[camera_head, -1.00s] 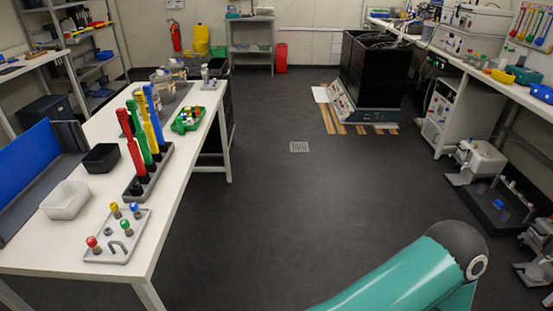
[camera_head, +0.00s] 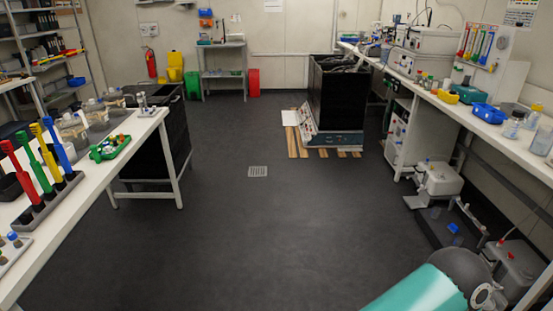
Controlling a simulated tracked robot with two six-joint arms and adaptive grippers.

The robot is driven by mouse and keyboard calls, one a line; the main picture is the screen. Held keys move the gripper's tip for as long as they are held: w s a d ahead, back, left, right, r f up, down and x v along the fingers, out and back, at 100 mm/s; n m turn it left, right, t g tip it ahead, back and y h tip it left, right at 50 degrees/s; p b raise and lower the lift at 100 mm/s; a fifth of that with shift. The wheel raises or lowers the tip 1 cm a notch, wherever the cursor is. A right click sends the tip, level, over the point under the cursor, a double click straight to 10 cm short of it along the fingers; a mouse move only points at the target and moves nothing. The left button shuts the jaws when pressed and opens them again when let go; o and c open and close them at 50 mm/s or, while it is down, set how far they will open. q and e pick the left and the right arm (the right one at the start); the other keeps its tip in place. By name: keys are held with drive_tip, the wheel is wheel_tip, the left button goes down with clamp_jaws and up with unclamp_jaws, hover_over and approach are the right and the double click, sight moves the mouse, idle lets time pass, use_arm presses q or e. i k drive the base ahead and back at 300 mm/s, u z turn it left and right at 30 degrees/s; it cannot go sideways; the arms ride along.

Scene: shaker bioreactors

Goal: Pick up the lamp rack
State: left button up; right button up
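A dark rack (camera_head: 49,205) stands on the white table at the left, holding a row of upright red, green, yellow and blue torch-like pieces that look like lamps. The red one (camera_head: 18,166) is nearest and the blue one (camera_head: 57,140) farthest. The rack looks upright and nothing holds it. Neither of my grippers is in view. Only a teal link of one of my arms shows at the bottom right, far from the rack.
The white table (camera_head: 92,190) also bears a green tray (camera_head: 110,148) of small items. A black box unit (camera_head: 337,100) stands on wooden slats. A long bench (camera_head: 455,108) runs along the right.

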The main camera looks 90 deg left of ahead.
sight(32, 217)
drive_tip(key=z, duration=0.55)
drive_tip(key=i, duration=0.25)
drive_tip(key=u, duration=2.25)
drive_tip(key=i, duration=0.15)
drive_tip(key=u, duration=1.7)
drive_tip(key=i, duration=0.2)
drive_tip(key=u, duration=1.25)
drive_tip(key=k, duration=0.45)
drive_tip(key=u, duration=0.45)
drive_tip(key=i, duration=1.6)
drive_tip(key=z, duration=0.5)
